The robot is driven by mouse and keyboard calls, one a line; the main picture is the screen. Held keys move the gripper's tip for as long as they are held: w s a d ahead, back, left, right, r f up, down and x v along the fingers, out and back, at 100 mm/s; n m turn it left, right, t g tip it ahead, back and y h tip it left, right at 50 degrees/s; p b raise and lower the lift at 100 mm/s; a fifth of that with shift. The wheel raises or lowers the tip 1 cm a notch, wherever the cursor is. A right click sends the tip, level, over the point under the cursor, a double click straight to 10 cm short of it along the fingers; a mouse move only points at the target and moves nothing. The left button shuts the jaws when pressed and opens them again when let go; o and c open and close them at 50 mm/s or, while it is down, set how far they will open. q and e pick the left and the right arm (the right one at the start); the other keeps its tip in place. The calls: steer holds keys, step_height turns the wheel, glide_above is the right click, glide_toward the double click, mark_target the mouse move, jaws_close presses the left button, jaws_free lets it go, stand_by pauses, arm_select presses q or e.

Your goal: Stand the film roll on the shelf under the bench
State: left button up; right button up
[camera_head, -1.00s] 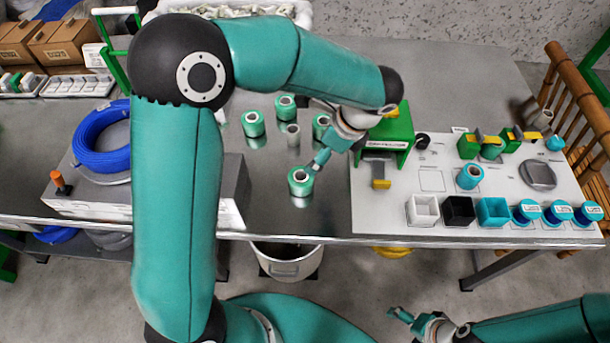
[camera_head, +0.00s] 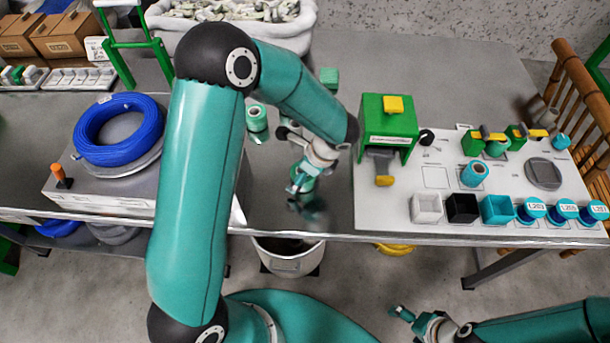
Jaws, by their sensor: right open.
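Green rolls with pale ends stand on the bench; one (camera_head: 257,119) is just right of my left forearm and a green piece (camera_head: 329,76) shows behind the arm. I cannot tell which is the film roll. My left gripper (camera_head: 303,188) points down near the bench's front edge, where a green roll stood earlier; that roll is hidden or blends with the fingers, and their opening cannot be made out. My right gripper (camera_head: 412,318) is open and empty, low at the front, apart from the bench. The shelf under the bench (camera_head: 25,243) shows in part at the left.
A blue cable coil (camera_head: 85,130) lies on a grey box at the left. A white panel (camera_head: 395,215) with a green stand (camera_head: 388,125), a teal roll (camera_head: 474,174) and several cups fills the right.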

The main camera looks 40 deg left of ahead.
arm_select(q)
steer(key=shift+a+f, duration=0.2)
steer(key=shift+f, duration=0.2)
steer(key=shift+c, duration=0.2)
steer(key=c, duration=1.3)
steer(key=shift+c, duration=0.2)
steer(key=shift+r, duration=0.15)
